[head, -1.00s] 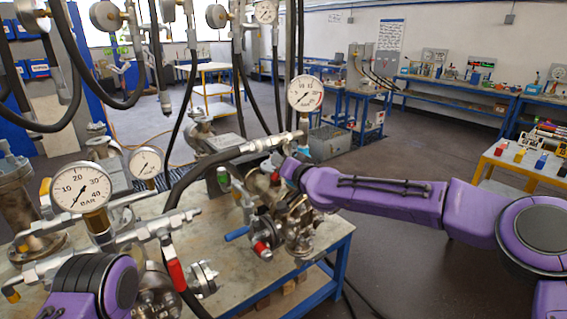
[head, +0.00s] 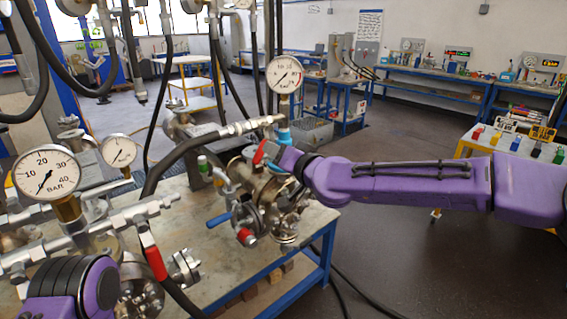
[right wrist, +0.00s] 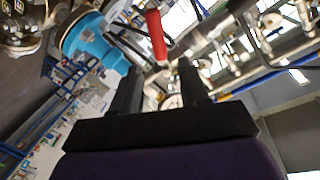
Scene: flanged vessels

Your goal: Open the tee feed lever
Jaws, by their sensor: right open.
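A red lever (head: 261,152) stands on the pipework at the back of the flanged vessel (head: 262,190), below a gauge; I cannot tell for sure that it is the tee feed lever. My right gripper (head: 272,156) is beside it, its fingers partly hidden in the head view. In the right wrist view the red lever (right wrist: 156,36) lies just beyond the fingertips, roughly in line with the gap of the open right gripper (right wrist: 158,72). The gap looks empty. My left gripper is not in view; only part of my left arm shows at the bottom left.
A blue-handled valve (head: 219,220) and a green handle (head: 203,163) are on the near piping. Another red lever (head: 154,262) hangs at the left. A pressure gauge (head: 284,75) rises above the vessel.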

